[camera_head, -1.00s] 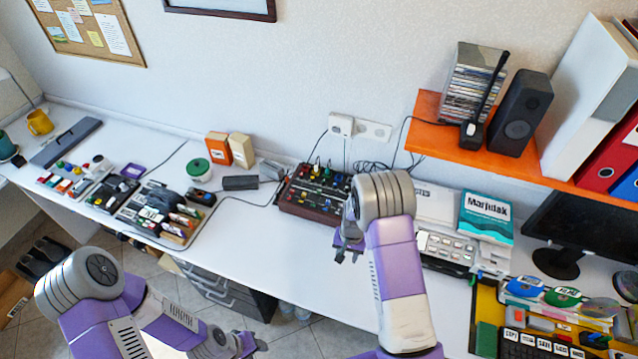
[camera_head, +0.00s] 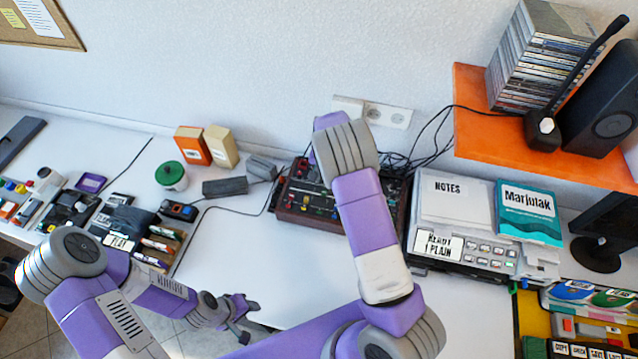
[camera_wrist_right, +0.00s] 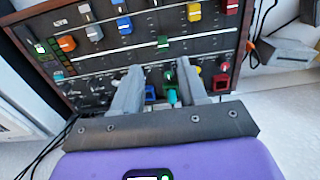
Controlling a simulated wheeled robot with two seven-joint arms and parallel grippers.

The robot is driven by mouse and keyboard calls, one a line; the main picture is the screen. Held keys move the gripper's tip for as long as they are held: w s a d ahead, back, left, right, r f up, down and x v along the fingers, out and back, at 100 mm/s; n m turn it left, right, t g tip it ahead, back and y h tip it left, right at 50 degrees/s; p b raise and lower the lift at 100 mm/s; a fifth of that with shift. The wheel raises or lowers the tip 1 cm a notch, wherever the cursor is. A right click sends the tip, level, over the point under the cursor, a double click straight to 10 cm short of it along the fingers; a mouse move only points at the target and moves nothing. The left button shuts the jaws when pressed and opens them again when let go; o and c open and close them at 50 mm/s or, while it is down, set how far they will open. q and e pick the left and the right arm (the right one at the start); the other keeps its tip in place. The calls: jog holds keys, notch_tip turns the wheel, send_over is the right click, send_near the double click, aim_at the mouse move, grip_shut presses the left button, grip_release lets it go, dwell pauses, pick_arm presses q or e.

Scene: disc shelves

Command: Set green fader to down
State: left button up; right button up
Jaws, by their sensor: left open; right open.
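The control panel (camera_head: 296,212), a dark box with a wood-brown edge, sits at the back of the white desk, partly hidden by my right arm. In the right wrist view its face (camera_wrist_right: 110,52) fills the upper part. My right gripper is hidden in the head view. My left gripper (camera_head: 246,321) is open and empty near the desk's front edge.
Orange (camera_wrist_right: 67,43), blue (camera_wrist_right: 124,24) and yellow (camera_wrist_right: 194,12) caps lie near the green one. A device (camera_head: 455,250) stands right of the panel; the orange shelf (camera_head: 480,120) overhangs.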

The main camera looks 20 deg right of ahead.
aim_at(324, 191)
jog(key=shift+w+f, duration=0.25)
jog(key=shift+f, duration=0.3)
notch_tip(324, 191, down, 7)
jog(key=shift+w+f+b, duration=0.1)
jog(key=shift+f+b, duration=0.1)
jog(key=shift+b, duration=0.15)
grip_shut()
jog(key=shift+a, duration=0.1)
